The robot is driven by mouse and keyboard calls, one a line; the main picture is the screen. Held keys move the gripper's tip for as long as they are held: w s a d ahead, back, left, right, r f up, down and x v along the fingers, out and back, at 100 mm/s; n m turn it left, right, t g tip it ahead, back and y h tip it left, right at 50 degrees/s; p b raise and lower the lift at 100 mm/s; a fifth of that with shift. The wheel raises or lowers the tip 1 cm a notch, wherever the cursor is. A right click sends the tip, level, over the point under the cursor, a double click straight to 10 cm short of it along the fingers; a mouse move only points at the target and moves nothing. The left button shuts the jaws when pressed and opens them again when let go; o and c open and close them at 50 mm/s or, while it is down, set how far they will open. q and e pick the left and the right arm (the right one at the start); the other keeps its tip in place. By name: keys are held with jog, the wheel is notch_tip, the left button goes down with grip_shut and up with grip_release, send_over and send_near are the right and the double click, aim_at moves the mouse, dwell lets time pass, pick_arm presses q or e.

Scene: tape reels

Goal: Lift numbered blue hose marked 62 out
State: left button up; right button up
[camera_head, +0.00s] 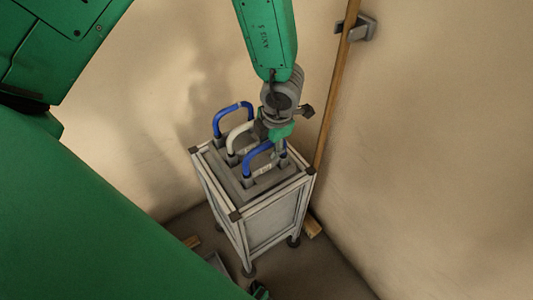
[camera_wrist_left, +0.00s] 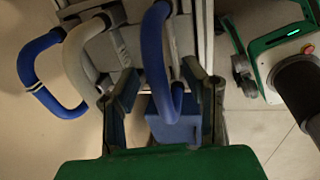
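Two blue hoses and one white hose stand as upright loops in the top of a grey metal-framed stand (camera_head: 235,214). The nearer blue hose (camera_head: 250,158) also shows in the left wrist view (camera_wrist_left: 154,50). The white hose (camera_head: 236,137) is in the middle, and the farther blue hose (camera_head: 219,122) is behind it. Small labels sit by the hoses, but I cannot read a 62. My left gripper (camera_head: 278,145) is at the nearer blue hose. In the left wrist view its fingers (camera_wrist_left: 168,88) are apart, on either side of that hose.
The stand is in a corner between beige walls (camera_head: 430,150). A wooden post (camera_head: 332,100) rises close behind its right side, with a dark bracket (camera_head: 361,28) near its top. Wood pieces (camera_head: 312,228) lie on the floor by the stand's feet.

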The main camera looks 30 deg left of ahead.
pick_arm(q)
grip_shut()
jog(key=shift+r, duration=0.15)
notch_tip(320, 180, up, 34)
jog(key=p, duration=1.2)
jog(key=shift+a+f, duration=0.1)
jog(key=shift+f, duration=0.1)
